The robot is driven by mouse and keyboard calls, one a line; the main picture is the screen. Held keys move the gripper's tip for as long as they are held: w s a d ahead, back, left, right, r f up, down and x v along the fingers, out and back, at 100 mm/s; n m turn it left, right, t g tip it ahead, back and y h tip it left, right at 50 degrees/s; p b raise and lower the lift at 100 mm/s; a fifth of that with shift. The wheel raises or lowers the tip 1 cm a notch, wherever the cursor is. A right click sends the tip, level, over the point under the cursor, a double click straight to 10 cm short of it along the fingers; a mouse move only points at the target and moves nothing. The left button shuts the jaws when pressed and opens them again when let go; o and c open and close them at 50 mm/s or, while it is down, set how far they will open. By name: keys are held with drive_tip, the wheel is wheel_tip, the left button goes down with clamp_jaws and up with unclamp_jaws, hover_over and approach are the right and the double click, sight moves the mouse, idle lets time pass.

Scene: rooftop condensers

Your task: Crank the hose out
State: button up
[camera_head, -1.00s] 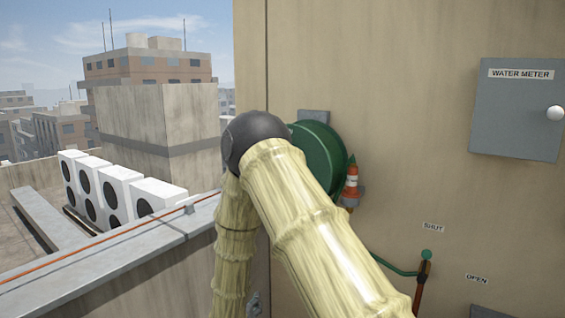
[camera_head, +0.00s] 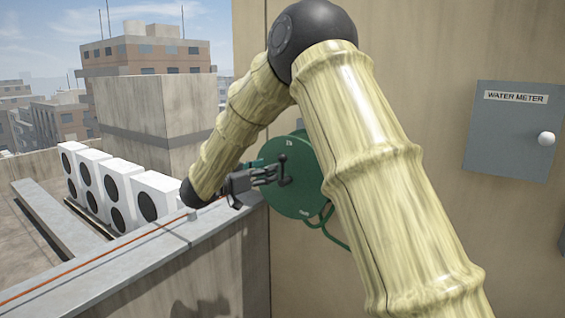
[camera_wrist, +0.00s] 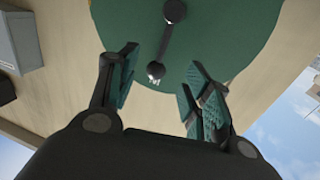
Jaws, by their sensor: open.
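The green hose reel (camera_head: 303,200) is mounted on the beige wall, its right part hidden behind my arm. A dark crank (camera_head: 284,170) stands on its front face. In the wrist view the crank arm (camera_wrist: 165,42) runs from the hub to a dark end knob (camera_wrist: 155,70). My gripper (camera_head: 276,174) is open at the reel's face, beside the crank. In the wrist view the knob appears in the gap between the open fingers (camera_wrist: 160,66); neither finger clearly touches it. Green hose (camera_head: 327,222) loops below the reel.
A grey water meter box (camera_head: 512,130) with a white knob hangs on the wall at right. A parapet (camera_head: 140,250) with an orange cable runs along the left, close under my gripper. White condensers (camera_head: 120,190) stand beyond it. My arm covers much of the wall.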

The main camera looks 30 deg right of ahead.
sight(283, 163)
drive_tip(key=d+p, duration=0.1)
drive_tip(key=d, duration=0.1)
drive_tip(key=w+d+p, duration=0.1)
drive_tip(key=d, duration=0.2)
drive_tip(key=d+p, duration=0.1)
drive_tip(key=d, duration=0.2)
drive_tip(key=shift+w, duration=0.25)
drive_tip(key=shift+a, duration=0.1)
clamp_jaws()
